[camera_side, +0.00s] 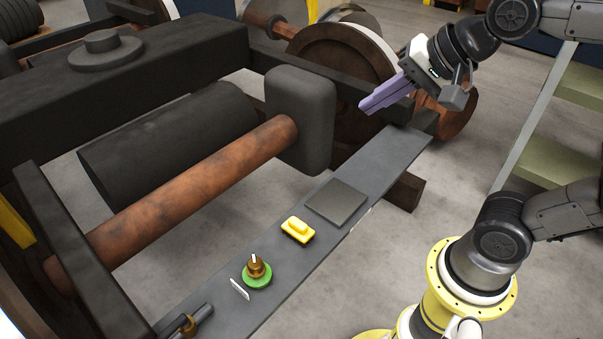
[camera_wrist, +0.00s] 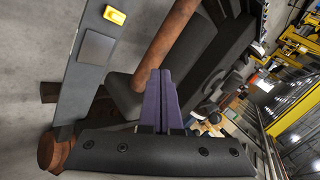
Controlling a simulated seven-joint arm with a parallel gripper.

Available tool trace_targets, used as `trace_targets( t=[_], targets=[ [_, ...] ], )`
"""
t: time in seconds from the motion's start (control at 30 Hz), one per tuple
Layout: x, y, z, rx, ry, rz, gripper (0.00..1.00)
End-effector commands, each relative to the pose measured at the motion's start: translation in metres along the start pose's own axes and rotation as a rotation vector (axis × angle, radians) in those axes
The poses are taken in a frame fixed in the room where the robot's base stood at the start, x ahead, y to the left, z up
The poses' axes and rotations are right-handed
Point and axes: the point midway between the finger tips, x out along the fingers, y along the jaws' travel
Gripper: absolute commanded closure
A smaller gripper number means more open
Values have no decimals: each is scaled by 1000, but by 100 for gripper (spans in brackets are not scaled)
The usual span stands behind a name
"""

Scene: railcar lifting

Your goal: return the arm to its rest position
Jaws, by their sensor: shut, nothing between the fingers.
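My gripper (camera_side: 368,107) is in the upper right of the side view, with its purple fingers together and nothing between them. It is in the air above the far end of a long grey plank (camera_side: 408,150), clear of it. The shut fingers also show in the wrist view (camera_wrist: 161,80), pointing up the picture. Nothing is in contact with the fingertips that I can see.
On the plank are a square dark plate (camera_side: 337,202), a yellow block (camera_side: 298,229) and a brass knob on a green disc (camera_side: 257,272). A dark railcar frame with a rusty axle (camera_side: 190,178) and wheels (camera_side: 345,70) stands beside it. A green-stepped stair (camera_side: 552,140) stands at right.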

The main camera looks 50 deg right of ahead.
Motion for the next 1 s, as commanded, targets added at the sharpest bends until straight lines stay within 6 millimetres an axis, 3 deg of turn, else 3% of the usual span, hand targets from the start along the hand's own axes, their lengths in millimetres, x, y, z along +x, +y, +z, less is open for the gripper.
trace_targets(
  t=[0.03, 0.2, 0.37, 0.6, 1.0],
  targets=[
    [-7, 18, 1, -102, 15, 18, 100],
    [-15, 71, 14, -504, -7, 114, 100],
    [-10, 103, 25, -838, -99, 198, 100],
    [-11, 110, 27, -1075, -153, 213, 100],
    [-11, 110, 27, -1083, -154, 212, 100]
  ],
)
